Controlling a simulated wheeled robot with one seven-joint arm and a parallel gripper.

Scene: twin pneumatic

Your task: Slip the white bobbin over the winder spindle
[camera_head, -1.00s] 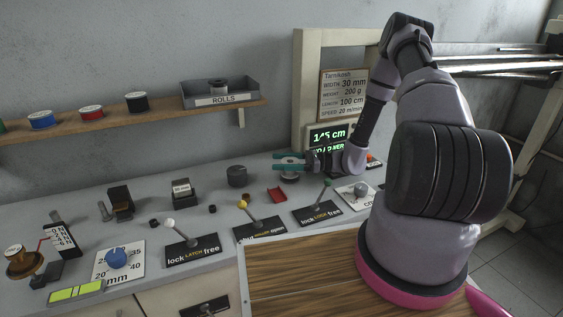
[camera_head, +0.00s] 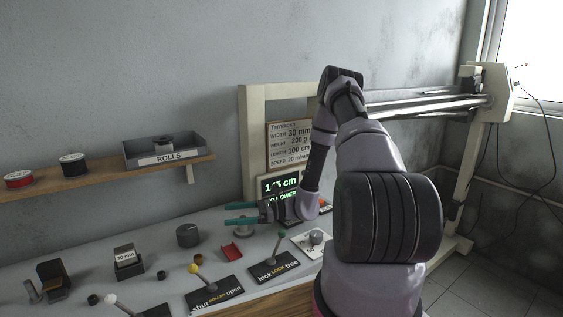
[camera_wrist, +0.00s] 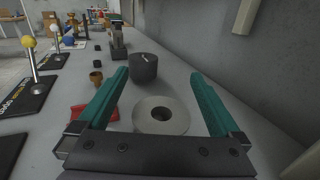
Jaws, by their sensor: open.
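A pale, round, flanged piece with a dark centre hole, which looks like the white bobbin (camera_wrist: 160,116), lies on the grey bench between and below my fingers in the wrist view. In the head view the bobbin (camera_head: 243,234) shows partly beneath my gripper (camera_head: 228,214). My gripper (camera_wrist: 160,76) is open, its two teal fingers spread on either side above the bobbin and holding nothing. I cannot make out the winder spindle for certain in either view.
A dark round knob-like cylinder (camera_head: 188,235) stands left of the bobbin, and a red bracket (camera_head: 231,252) lies nearer. Levers on black plates, including a yellow-knobbed lever (camera_head: 195,269), line the front. A lit display (camera_head: 279,187) and frame stand behind. A shelf (camera_head: 100,179) holds spools.

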